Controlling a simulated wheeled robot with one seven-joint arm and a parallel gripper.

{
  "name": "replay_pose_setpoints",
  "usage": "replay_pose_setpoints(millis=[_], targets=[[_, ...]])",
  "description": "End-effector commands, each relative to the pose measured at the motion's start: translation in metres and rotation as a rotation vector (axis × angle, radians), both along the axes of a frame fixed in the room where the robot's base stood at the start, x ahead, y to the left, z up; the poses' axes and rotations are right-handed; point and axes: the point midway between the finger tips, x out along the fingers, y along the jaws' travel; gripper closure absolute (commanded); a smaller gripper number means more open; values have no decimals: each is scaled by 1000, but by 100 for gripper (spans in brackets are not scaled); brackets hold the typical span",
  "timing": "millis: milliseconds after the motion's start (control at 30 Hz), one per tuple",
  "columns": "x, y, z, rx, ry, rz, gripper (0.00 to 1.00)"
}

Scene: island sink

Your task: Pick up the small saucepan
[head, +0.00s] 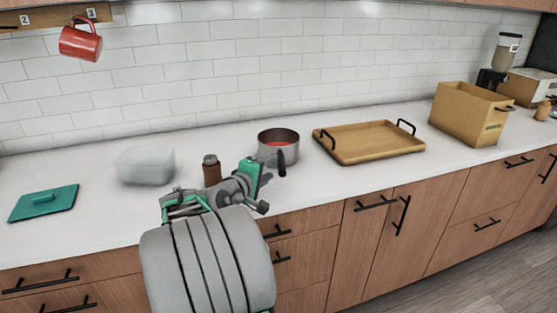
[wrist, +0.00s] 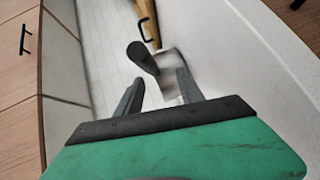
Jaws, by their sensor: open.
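The small saucepan (head: 291,151) is a grey metal pot with red contents, upright on the white counter. Its black handle (head: 282,164) points toward the front edge. In the wrist view the saucepan (wrist: 169,63) lies beyond the fingertips, partly hidden by the right finger, and the dark handle (wrist: 142,57) reaches toward them. My gripper (head: 266,173) is just left of the handle in the head view. In the wrist view my gripper (wrist: 160,80) is open with nothing between its fingers; I cannot tell whether it touches the handle.
A wooden tray (head: 370,151) with black handles stands right of the saucepan, and a tan box (head: 464,115) farther right. A brown bottle (head: 211,168) and a clear container (head: 146,165) are left of it. A green lid (head: 43,204) lies far left; a red mug (head: 80,42) hangs above.

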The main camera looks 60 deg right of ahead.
Motion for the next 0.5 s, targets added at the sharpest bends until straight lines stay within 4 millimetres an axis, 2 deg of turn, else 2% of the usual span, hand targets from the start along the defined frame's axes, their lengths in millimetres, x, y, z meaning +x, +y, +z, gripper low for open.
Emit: replay_pose_setpoints(millis=[400, 500], targets=[[-4, -66, -1, -7, 8, -5, 55], [-4, -75, -3, -8, 7, -3, 55]])
